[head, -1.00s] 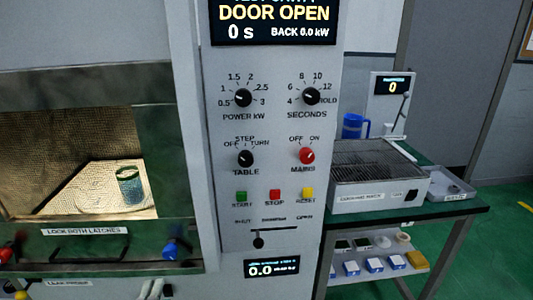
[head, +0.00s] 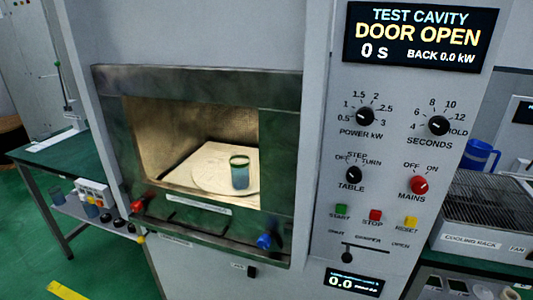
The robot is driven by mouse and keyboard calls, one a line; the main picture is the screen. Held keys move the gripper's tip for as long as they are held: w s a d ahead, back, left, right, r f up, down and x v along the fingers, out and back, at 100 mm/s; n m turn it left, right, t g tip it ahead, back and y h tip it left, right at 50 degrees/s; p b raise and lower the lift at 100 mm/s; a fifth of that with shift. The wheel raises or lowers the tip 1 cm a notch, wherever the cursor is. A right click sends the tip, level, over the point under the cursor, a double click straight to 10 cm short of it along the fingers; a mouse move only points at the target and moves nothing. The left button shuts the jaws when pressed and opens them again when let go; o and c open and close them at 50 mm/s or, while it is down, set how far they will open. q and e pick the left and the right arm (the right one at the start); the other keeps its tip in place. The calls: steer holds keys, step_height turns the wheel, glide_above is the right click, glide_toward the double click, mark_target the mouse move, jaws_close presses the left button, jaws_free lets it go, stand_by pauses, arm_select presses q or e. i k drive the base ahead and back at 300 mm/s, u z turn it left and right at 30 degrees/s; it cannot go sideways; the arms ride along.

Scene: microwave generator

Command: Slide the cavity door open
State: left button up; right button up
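The cavity front (head: 280,150) is a dark, greenish metal frame around a wide opening in the grey cabinet. Through the opening I see the lit cavity (head: 175,125), with a pale round plate (head: 208,172) and a beaker of blue-green contents (head: 240,177) on it. I cannot tell whether a clear pane covers the opening. A red latch knob (head: 138,205) is at the lower left of the frame and a blue one (head: 264,241) at the lower right. A dark bar (head: 200,222) runs between them. The display (head: 418,37) reads DOOR OPEN, 0 s. Neither gripper is in view.
The control panel has knobs, a red mains knob (head: 419,185), buttons and a damper slider (head: 347,257). A cooling rack (head: 485,215) and blue jug (head: 481,157) stand at right. A dark side table (head: 70,160) is at left. Green floor shows at lower left.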

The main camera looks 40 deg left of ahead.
mark_target(278, 94)
steer(key=u, duration=1.75)
steer(key=i, duration=0.35)
steer(key=z, duration=0.5)
